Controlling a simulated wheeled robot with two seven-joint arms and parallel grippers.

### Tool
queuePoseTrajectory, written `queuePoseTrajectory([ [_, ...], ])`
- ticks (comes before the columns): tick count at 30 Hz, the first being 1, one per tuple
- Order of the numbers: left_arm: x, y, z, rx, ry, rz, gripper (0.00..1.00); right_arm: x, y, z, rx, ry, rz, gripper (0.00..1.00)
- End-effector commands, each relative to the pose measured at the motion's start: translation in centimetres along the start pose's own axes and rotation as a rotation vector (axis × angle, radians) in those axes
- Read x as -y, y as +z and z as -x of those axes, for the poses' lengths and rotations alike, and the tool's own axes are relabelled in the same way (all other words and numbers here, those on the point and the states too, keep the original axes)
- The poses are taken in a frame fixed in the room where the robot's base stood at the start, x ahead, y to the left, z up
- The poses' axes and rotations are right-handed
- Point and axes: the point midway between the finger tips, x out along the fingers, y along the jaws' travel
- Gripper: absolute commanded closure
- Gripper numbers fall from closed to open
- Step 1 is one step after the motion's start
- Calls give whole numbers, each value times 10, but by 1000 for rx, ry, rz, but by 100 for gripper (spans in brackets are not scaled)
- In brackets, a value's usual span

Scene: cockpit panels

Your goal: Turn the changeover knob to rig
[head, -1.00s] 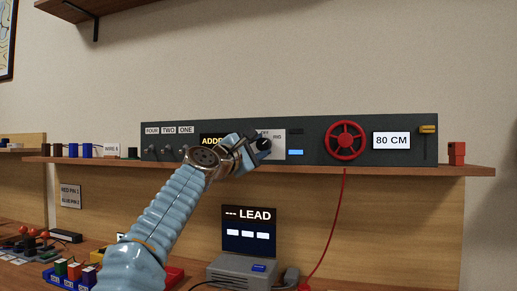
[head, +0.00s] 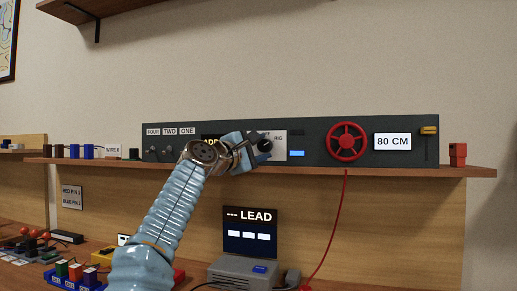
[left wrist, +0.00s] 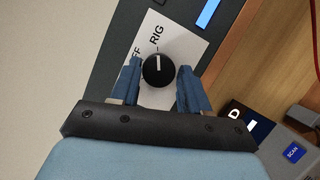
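The changeover knob (head: 265,145) is a round black knob on a white plate (left wrist: 185,42) with OFF and RIG printed on it. In the left wrist view the knob (left wrist: 158,70) shows a white mark pointing up the picture, on the side where RIG is printed. I cannot tell whether it lines up exactly with RIG. My left gripper (head: 254,149) is at the plate, with its blue fingers on either side of the knob. In the left wrist view the gripper (left wrist: 161,82) is open, with a gap on both sides of the knob. My right gripper is not in view.
The dark panel (head: 310,130) stands on a wooden shelf (head: 400,172). A red handwheel (head: 346,141) and an 80 CM display (head: 392,141) are to the right of the knob. Several toggle switches (head: 168,151) are to its left. A LEAD screen (head: 249,231) stands below.

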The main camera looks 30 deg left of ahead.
Motion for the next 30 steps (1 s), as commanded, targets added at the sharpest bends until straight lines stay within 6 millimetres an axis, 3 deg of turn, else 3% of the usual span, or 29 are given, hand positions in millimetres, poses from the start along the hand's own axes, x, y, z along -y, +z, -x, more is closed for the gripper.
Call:
queuePoseTrajectory([
  [1, 0, 0, 0, 0, 0, 1, 46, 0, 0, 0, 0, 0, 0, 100],
  [3, 0, 0, 0, 0, 1, 1, 36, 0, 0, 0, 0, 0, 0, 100],
  [14, 1, -1, 6, -1, 3, 2, 36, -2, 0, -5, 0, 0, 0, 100],
  [22, 4, -1, 64, 2, 6, 2, 36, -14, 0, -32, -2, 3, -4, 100],
  [30, 2, 0, 120, 1, 3, 3, 36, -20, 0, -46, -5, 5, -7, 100],
])
